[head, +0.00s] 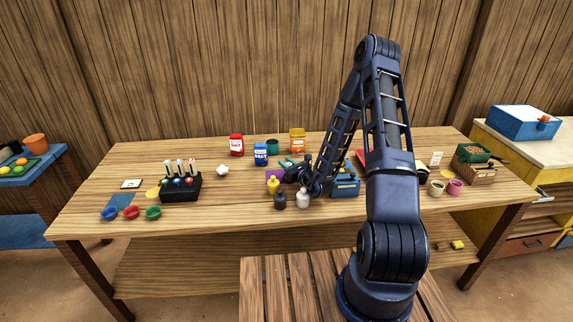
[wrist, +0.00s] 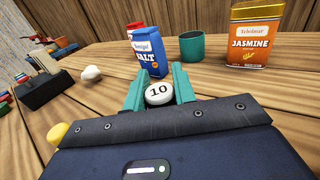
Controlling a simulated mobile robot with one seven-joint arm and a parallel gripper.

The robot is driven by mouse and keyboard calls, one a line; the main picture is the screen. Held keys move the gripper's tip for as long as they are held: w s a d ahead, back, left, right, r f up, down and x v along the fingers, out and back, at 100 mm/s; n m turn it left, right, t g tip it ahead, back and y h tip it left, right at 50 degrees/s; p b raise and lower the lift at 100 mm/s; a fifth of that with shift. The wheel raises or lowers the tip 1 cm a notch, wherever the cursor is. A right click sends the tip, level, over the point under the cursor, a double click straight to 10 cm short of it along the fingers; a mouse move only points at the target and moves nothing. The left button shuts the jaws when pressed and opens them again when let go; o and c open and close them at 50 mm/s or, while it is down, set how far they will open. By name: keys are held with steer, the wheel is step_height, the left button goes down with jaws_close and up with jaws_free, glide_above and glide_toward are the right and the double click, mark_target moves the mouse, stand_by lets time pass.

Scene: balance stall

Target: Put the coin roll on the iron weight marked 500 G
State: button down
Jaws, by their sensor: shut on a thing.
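My gripper (wrist: 159,88) has teal fingers, shut on the coin roll (wrist: 158,94), a pale round piece whose end face reads 10. In the head view my gripper (head: 286,162) is over the middle of the table, and the coin roll cannot be made out there. Small knobbed weights stand in front of my gripper: a yellow one (head: 273,186), a black one (head: 280,201) and a white one (head: 303,200). The mark 500 G is not legible on any of them. A yellow knob (wrist: 57,133) shows at the left in the wrist view.
A blue salt packet (head: 261,155), a red packet (head: 237,145), a teal cup (head: 272,147) and an orange jasmine tin (head: 297,140) stand behind. A black rack (head: 180,188) is left; a blue box (head: 345,186) is just right. The table's (head: 220,205) front left-centre is clear.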

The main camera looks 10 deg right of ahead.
steer(key=shift+f, duration=0.1)
steer(key=c, duration=1.1)
jaws_free()
steer(key=shift+c, duration=0.2)
